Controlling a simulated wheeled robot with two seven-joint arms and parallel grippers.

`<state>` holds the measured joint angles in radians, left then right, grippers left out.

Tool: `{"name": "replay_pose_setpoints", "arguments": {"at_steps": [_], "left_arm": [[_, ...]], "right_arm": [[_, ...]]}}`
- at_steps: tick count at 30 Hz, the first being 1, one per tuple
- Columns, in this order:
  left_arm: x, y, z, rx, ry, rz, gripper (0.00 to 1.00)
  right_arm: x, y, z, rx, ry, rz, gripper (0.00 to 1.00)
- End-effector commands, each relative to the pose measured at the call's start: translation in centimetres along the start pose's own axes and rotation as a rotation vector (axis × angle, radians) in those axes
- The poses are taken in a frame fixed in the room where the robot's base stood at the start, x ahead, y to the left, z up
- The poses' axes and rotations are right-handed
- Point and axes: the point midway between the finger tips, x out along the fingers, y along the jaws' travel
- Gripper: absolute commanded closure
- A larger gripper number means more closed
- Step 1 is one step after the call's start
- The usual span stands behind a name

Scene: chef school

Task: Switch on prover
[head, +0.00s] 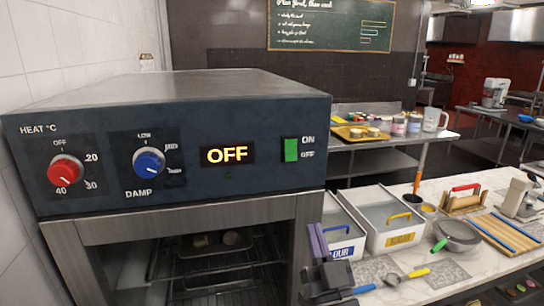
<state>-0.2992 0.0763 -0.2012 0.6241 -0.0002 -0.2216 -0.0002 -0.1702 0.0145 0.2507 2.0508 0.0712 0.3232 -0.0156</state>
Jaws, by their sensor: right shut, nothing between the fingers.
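The prover (250,112) is a dark blue-grey metal cabinet filling the left of the head view. Its lit display (227,155) reads OFF in yellow. A green switch (291,149) sits to the right of the display, beside the labels ON and OFF. A red HEAT knob (65,172) and a blue DAMP knob (149,161) are on the left of the panel. My right gripper (318,242), dark with purple parts, is shut and empty. It shows below and slightly right of the switch, apart from it. My left gripper is not in view.
Below the panel the prover has an opening with dark racks (225,270). To the right, a counter (440,278) holds white bins (400,233), a sieve (457,234), a rolling pin and several utensils. Tables with more items stand behind. The space before the switch looks clear.

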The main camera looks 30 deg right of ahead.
Motion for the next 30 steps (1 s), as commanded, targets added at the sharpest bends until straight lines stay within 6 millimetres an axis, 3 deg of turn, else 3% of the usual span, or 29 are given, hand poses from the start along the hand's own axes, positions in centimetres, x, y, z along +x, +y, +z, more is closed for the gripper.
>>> {"name": "replay_pose_setpoints", "arguments": {"at_steps": [3, 14, 28, 30], "left_arm": [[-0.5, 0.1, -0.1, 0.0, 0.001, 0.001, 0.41], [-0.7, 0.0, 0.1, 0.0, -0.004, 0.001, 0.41], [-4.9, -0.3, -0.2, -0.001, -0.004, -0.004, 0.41], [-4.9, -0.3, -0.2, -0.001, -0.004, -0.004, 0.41]], "right_arm": [[0.5, 0.1, -1.2, -0.001, 0.027, 0.005, 1.0], [1.1, 0.1, -1.2, -0.001, 0.027, 0.004, 1.0], [10.9, 0.2, -1.7, -0.002, 0.026, 0.004, 1.0], [11.6, 0.2, -0.5, -0.002, 0.022, 0.004, 1.0]]}}
